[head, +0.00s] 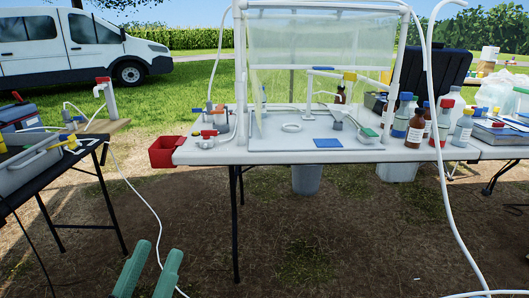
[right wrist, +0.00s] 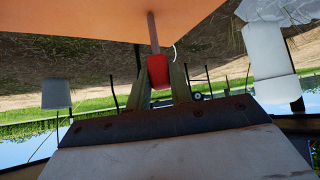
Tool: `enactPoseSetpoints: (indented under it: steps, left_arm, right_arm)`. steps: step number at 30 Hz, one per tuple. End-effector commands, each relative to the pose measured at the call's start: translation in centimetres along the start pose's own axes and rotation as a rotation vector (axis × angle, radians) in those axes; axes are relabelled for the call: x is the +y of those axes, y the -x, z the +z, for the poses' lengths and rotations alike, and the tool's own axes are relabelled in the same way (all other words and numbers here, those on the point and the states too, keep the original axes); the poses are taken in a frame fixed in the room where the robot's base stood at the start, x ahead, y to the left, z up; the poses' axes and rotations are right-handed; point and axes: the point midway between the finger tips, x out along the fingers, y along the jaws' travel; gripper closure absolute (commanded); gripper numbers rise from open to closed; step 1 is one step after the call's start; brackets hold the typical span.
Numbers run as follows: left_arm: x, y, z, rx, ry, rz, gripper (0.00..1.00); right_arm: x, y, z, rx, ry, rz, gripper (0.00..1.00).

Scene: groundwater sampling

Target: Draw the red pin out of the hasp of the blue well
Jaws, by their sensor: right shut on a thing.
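In the right wrist view, my right gripper (right wrist: 160,88) is shut on a red block-shaped grip (right wrist: 158,70), which looks like the head of the red pin. A thin metal rod (right wrist: 153,33) runs from it up to a broad orange surface (right wrist: 75,18). I cannot tell whether the rod enters that surface or only passes in front of it. I cannot make out the blue well or its hasp in either view. In the head view, my left gripper (head: 148,272) is low in front, over bare ground, with its green fingers apart and nothing between them.
A white table (head: 220,150) with bottles and tubing stands ahead; a red bin (head: 165,151) hangs at its left end. A dark table (head: 50,172) is at left. White hoses trail to the ground. A white van (head: 75,45) is parked behind. Ground in front is clear.

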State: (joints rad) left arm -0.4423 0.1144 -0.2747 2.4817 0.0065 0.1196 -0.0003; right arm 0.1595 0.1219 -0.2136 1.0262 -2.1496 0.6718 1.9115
Motion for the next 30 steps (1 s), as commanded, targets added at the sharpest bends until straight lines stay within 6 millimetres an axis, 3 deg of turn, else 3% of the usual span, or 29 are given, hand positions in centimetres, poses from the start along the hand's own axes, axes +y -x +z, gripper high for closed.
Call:
enactPoseSetpoints:
  steps: [14, 30]
  left_arm:
    - [-0.6, 0.4, 3.7, -0.274, -0.012, -0.014, 0.64]
    - [-1.4, 2.6, 7.5, -0.580, -0.021, -0.033, 0.64]
  right_arm:
    - [0.0, 0.9, -1.0, 0.001, 0.000, 0.001, 1.00]
    - [0.0, 1.7, -1.9, 0.001, 0.000, 0.001, 1.00]
